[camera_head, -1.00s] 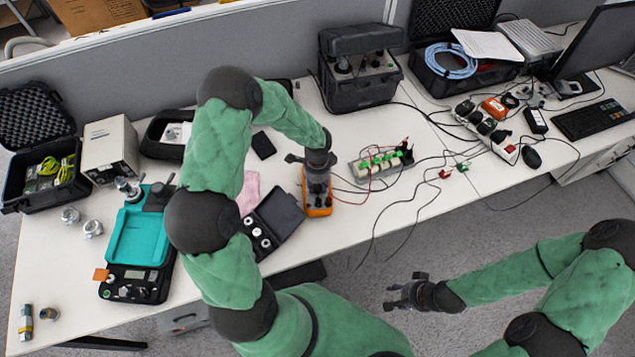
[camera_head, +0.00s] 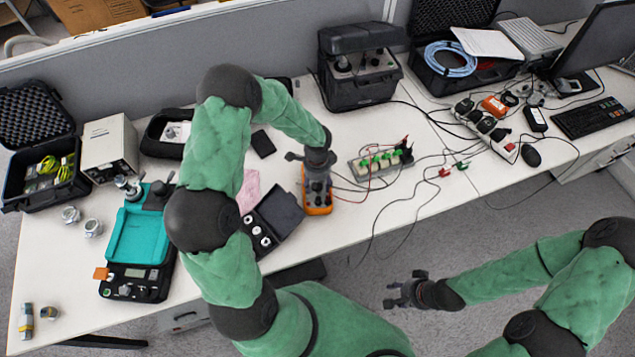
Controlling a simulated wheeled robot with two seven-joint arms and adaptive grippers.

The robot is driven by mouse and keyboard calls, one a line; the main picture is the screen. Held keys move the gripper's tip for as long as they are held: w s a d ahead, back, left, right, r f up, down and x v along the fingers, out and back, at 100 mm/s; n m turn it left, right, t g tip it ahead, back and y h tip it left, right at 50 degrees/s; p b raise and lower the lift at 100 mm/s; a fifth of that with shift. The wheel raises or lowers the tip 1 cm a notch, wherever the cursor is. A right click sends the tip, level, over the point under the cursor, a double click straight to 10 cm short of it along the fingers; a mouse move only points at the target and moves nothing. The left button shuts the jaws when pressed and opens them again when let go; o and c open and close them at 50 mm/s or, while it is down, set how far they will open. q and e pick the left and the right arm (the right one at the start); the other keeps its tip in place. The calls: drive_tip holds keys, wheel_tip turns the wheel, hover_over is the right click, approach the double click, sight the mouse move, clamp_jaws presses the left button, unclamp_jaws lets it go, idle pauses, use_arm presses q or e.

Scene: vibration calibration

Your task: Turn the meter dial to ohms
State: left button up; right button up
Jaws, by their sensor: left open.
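The orange-cased meter (camera_head: 318,207) lies on the table near its front edge, in the middle of the head view. My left gripper (camera_head: 317,178) is over the meter, pointing down, and covers most of its upper face. The dial and its setting cannot be made out. The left gripper is open; I cannot tell whether its fingers touch the dial. My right gripper (camera_head: 394,293) is in front of the table over the floor, away from the meter, with nothing seen in it. Its fingers look apart.
A dark box instrument (camera_head: 358,85) stands behind. Loose cables cross the table to the right.

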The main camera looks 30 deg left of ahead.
sight(317, 183)
use_arm(q)
wheel_tip(317, 183, up, 12)
idle(0.5)
drive_tip(key=shift+f, duration=0.1)
drive_tip(key=f+n+b, duration=0.4)
drive_tip(key=n, duration=0.2)
drive_tip(key=f+n+b, duration=0.4)
drive_tip(key=n, duration=0.2)
drive_tip(key=f+n+b, duration=0.4)
drive_tip(key=n, duration=0.2)
drive_tip(key=shift+w+a, duration=0.2)
drive_tip(key=c, duration=1.1)
